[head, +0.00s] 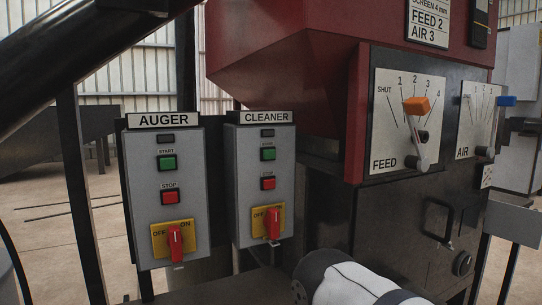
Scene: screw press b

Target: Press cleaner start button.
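The cleaner control box (246,185) is a grey panel under a CLEANER sign (266,117), left of centre in the head view. Its green start button (268,154) is in the upper part, below a dark indicator (267,132). A red stop button (268,183) is below it. At the bottom is a yellow switch plate with a red handle (273,222); OFF is readable on its left, and the handle hides the right side. Nothing covers the green button. Neither of my grippers is in view; a white and black arm part of mine shows at the bottom, right of centre.
The similar AUGER box (140,200) stands just left, with its own green button (167,162). A red hopper (290,50) overhangs at the right. The FEED lever (417,130) and AIR lever (497,101) project from plates at right. A black pipe crosses the upper left.

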